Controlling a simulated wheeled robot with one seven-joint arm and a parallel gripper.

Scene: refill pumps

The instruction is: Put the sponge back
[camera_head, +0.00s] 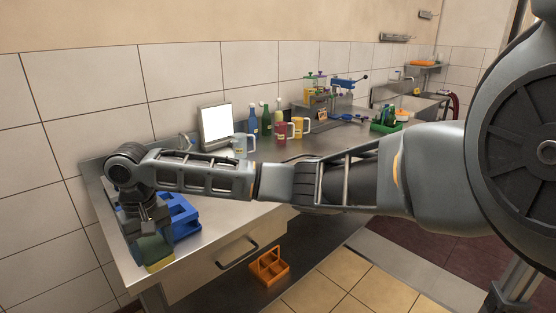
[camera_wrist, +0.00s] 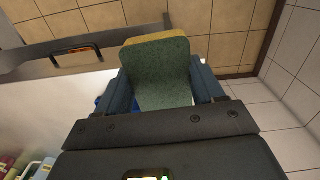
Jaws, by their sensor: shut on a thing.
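The sponge (camera_head: 156,252) is green with a yellow layer. It shows in the head view at the near left corner of the steel counter. In the wrist view the sponge (camera_wrist: 158,75) sits between the two fingers and fills the middle. My gripper (camera_head: 150,228) points down over the counter corner and is shut on the sponge. In the wrist view both fingers of my gripper (camera_wrist: 166,92) press its sides. Whether the sponge touches the counter cannot be told.
A blue holder (camera_head: 182,217) stands on the counter right behind my gripper, partly hidden. Pitchers (camera_head: 282,131), bottles and a white screen (camera_head: 216,124) stand farther back. An orange crate (camera_head: 269,267) is below the counter. The counter front (camera_head: 225,225) has a drawer handle.

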